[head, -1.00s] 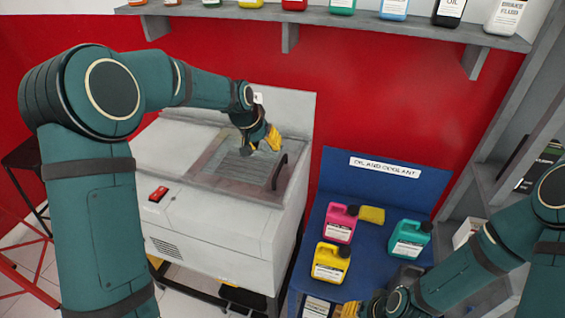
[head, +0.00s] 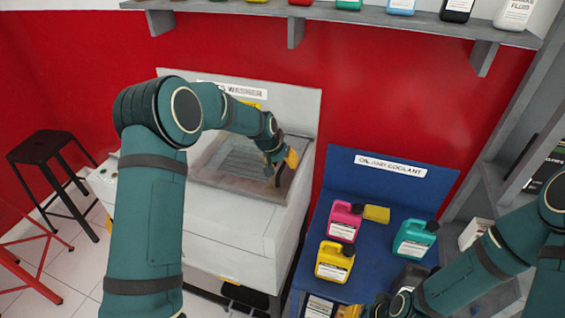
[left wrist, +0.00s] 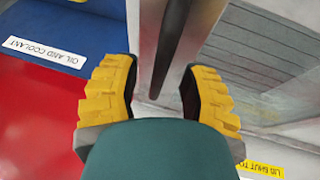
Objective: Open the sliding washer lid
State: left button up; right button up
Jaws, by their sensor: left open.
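The washer (head: 235,235) is a light grey cabinet with a raised back panel. Its lid (head: 215,167) is a see-through sheet in a frame on top, with grey ribbed slats visible beneath. In the left wrist view the handle (left wrist: 172,40) runs between the spread fingers (left wrist: 160,92), with gaps on both sides.
A blue stand (head: 385,188) labelled oil and coolant is right of the washer, holding pink (head: 345,222), yellow (head: 333,262) and teal (head: 414,239) jugs. A shelf of bottles (head: 350,15) runs above. A black stool (head: 52,160) stands at left.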

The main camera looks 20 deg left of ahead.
pick_arm(q)
jog(key=shift+c, duration=0.3)
jog(key=shift+s, duration=0.1)
grip_shut()
jog(key=shift+a, duration=0.1)
